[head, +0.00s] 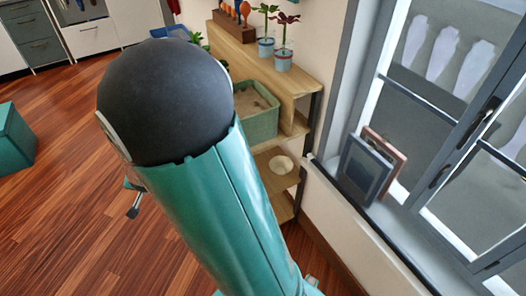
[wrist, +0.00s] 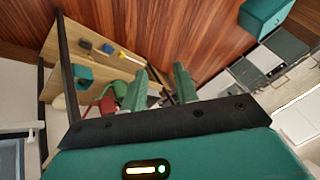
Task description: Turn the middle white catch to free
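I cannot make out a middle white catch in either view. My gripper (wrist: 163,80) shows in the wrist view as two teal fingers with a gap between them. It is open, and I see nothing clearly held in it. In the head view my own arm fills the centre and hides what is behind it; the fingers do not show clearly there.
A wooden shelf (head: 297,85) with a green bin (head: 262,118) and potted plants stands along the wall, left of a window (head: 440,120). Picture frames (head: 366,168) lean on the sill. A teal box (head: 14,138) sits on open wooden floor at left.

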